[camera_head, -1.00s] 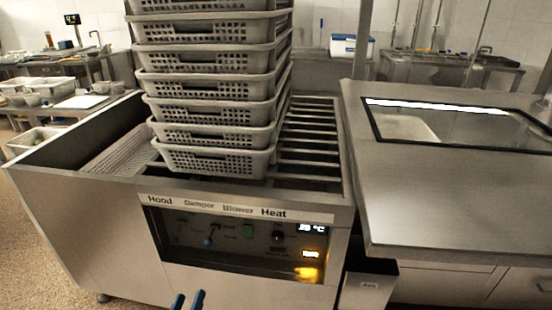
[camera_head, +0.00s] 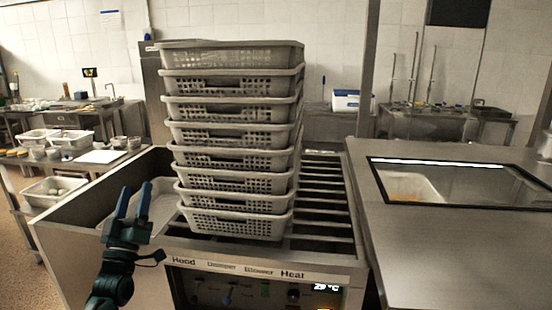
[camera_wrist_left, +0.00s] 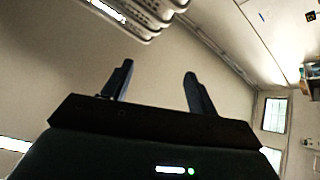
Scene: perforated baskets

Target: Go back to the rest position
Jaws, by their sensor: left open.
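My left gripper (camera_head: 133,204) is at the lower left of the head view, its two blue fingers apart and pointing up. It is open and empty, in front of and left of the basket stack. In the left wrist view its fingers (camera_wrist_left: 157,88) are also apart with nothing between them. The stack of light grey perforated baskets (camera_head: 233,160) stands upright on the slatted rack of the steel machine. Edges of baskets (camera_wrist_left: 135,14) show at the top of the left wrist view. My right gripper is not in view.
The steel machine has a control panel (camera_head: 250,290) in front and a bare slatted rack (camera_head: 325,190) right of the stack. A steel counter with a glass window (camera_head: 465,185) stands at the right. A bench with white containers (camera_head: 70,137) stands at the left.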

